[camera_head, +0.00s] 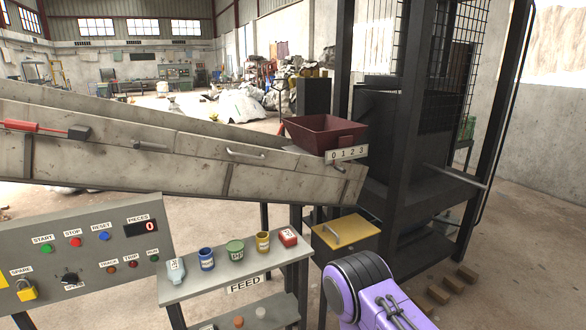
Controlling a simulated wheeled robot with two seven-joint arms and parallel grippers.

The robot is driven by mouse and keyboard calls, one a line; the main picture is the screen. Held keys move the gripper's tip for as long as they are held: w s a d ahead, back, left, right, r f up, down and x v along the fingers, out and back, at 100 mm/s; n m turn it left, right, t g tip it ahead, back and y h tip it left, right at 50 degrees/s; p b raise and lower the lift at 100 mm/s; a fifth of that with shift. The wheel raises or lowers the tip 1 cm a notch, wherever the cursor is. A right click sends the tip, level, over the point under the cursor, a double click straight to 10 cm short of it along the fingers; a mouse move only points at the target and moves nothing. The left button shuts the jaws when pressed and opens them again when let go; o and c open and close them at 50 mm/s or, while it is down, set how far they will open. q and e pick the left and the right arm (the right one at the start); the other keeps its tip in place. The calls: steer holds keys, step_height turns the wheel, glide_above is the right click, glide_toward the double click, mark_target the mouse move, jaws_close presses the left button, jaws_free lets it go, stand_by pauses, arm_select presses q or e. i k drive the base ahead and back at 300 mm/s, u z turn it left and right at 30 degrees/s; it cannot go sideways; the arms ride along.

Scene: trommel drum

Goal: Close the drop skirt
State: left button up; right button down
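No part is labelled as the drop skirt, so I cannot tell for sure which piece it is. A yellow panel (346,231) with a pale bar handle lies nearly flat below the low end of the grey inclined conveyor (190,150). A dark red hopper (326,132) sits on that low end, above a plate (346,154) marked 0 1 2 3. A short lever shows below this plate. A purple and grey part of my arm stands at the bottom, right of the middle, in front of the yellow panel. Neither gripper shows.
A grey control panel (85,250) stands at the left, with buttons and a counter reading 0. A FEED shelf (250,283) holds several small containers. A black frame with mesh (405,150) rises at the right. Wooden blocks (438,294) lie on the floor.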

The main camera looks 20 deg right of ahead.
mark_target(187, 144)
steer(key=z, duration=1.2)
steer(key=i, duration=1.05)
steer(key=u, duration=0.45)
steer(key=i, duration=0.7)
steer(key=u, duration=0.75)
